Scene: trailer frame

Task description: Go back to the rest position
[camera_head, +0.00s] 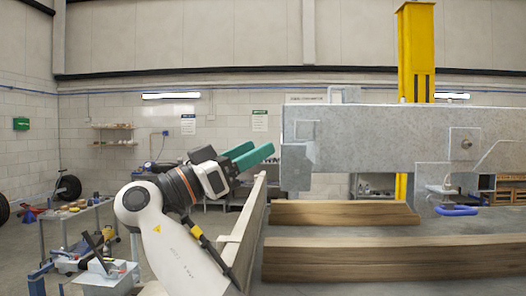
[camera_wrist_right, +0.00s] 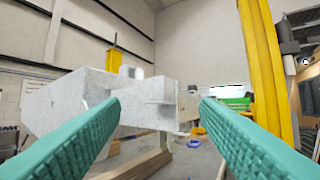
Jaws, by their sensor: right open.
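My right gripper (camera_head: 262,149) has teal ribbed fingers. The steel frame (camera_wrist_right: 65,105) shows beyond and behind the left finger there. I cannot tell the exact gap between fingertips and frame.
Wooden beams (camera_head: 390,258) lie below the frame. A yellow post (camera_head: 416,55) rises behind it. A cluttered cart (camera_head: 75,212) stands at the left. Open space shows above my right gripper.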

